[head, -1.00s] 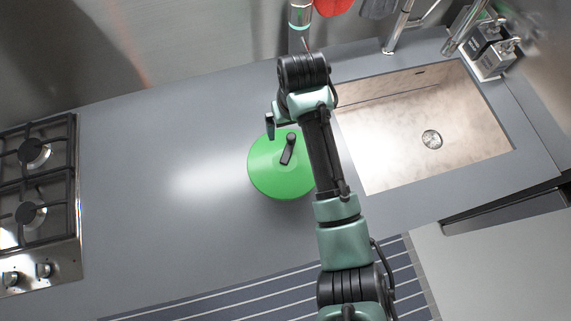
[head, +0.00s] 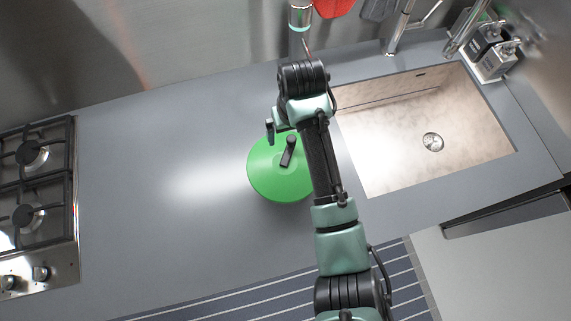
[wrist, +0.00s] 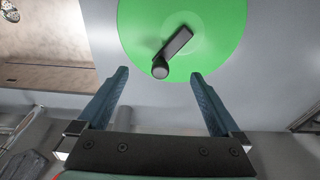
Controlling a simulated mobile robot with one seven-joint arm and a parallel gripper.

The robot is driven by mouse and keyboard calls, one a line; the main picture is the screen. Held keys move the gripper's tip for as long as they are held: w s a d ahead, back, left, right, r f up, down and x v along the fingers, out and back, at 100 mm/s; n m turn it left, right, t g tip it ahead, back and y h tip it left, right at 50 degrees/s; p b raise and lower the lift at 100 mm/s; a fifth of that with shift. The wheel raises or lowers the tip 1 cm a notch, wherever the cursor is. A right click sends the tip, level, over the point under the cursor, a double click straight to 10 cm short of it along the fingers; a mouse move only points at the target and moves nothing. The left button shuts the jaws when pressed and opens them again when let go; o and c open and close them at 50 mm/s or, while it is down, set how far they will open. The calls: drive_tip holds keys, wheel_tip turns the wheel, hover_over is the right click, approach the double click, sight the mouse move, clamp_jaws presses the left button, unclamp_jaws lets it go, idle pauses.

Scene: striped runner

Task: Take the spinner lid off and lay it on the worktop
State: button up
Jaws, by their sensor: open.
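The spinner lid (head: 268,172) is a round green disc with a dark crank handle (head: 288,152) on top. It sits on the worktop left of the sink, and whatever is beneath it is hidden. My arm covers its right edge in the head view. In the wrist view the lid (wrist: 215,50) is at the top, with the crank and its round knob (wrist: 160,69) pointing towards my gripper. My gripper (wrist: 160,75) is open and empty, its two fingers apart near the lid's edge. In the head view my gripper (head: 270,130) is at the lid's back edge.
The grey worktop (head: 150,190) is clear left of the lid up to the gas hob (head: 35,210). A sink (head: 410,150) lies to the right, with a tap behind it. Dispensers (head: 492,50) stand at the back right corner. A striped runner (head: 260,300) lies on the floor in front.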

sight(292, 139)
drive_tip(key=shift+f+b, duration=0.9)
drive_tip(key=shift+f, duration=0.95)
drive_tip(key=shift+r+p, duration=0.25)
drive_tip(key=shift+p, duration=0.2)
idle(0.4)
clamp_jaws()
idle(0.5)
drive_tip(key=shift+r+p, duration=2.55)
drive_tip(key=shift+f, duration=0.1)
